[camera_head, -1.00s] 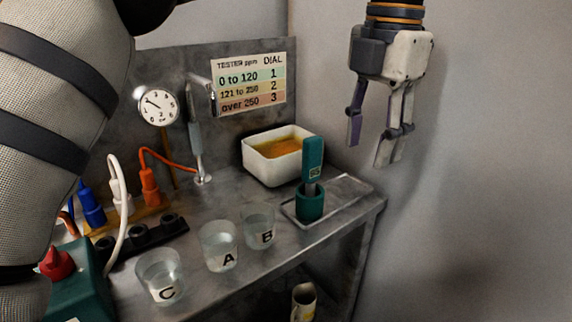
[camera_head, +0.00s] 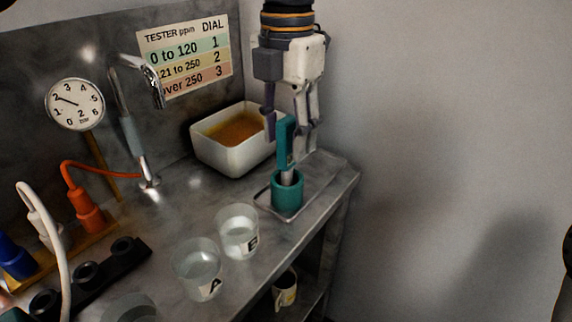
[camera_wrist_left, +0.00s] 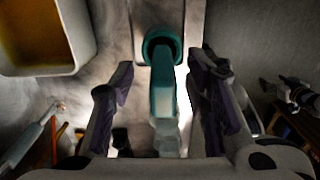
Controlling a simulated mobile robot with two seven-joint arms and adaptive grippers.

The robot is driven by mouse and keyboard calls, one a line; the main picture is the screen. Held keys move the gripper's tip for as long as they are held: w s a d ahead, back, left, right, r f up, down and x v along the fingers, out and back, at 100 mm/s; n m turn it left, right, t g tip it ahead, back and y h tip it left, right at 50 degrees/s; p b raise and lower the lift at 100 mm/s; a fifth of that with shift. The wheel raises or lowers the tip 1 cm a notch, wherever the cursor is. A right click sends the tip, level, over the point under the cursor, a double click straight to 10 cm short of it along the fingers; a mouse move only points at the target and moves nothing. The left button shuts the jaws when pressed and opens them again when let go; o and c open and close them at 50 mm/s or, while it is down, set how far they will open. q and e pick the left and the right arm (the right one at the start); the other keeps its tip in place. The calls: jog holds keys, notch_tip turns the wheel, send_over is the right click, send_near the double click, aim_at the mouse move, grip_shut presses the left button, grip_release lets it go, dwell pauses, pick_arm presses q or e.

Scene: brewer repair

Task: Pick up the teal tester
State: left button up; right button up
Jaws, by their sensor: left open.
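The teal tester (camera_head: 286,145) stands upright in a teal cup (camera_head: 288,194) on a small tray near the right end of the metal bench. My left gripper (camera_head: 289,138) points down over it, open, with its fingers level with the tester's upper part. In the left wrist view the tester (camera_wrist_left: 165,100) lies between the two purple-padded fingers (camera_wrist_left: 160,82), with a visible gap on each side. The cup (camera_wrist_left: 163,44) shows beyond it. My right gripper is not in view.
A white basin (camera_head: 208,150) with amber liquid stands close behind and left of the tester. Beakers B (camera_head: 238,232) and A (camera_head: 196,268) stand in front to the left. A tap (camera_head: 132,135) rises at the back. A mug (camera_head: 285,290) sits on the lower shelf.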

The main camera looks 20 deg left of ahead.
aim_at(287, 157)
pick_arm(q)
notch_tip(287, 157, down, 4)
jog(key=shift+s+f, duration=0.15)
jog(key=shift+f, duration=0.1)
grip_shut()
notch_tip(287, 157, up, 4)
jog(key=shift+d+f, duration=0.1)
jog(key=shift+f, duration=0.1)
jog(key=s+d+r+p, duration=0.1)
jog(key=s+d+r, duration=0.3)
jog(key=r, duration=0.4)
jog(key=s+d+r+p, duration=0.1)
jog(key=s+d+r, duration=0.2)
jog(key=s+r, duration=0.4)
jog(key=shift+s+d+r, duration=0.3)
jog(key=shift+d+r, duration=0.05)
jog(key=shift+r, duration=0.4)
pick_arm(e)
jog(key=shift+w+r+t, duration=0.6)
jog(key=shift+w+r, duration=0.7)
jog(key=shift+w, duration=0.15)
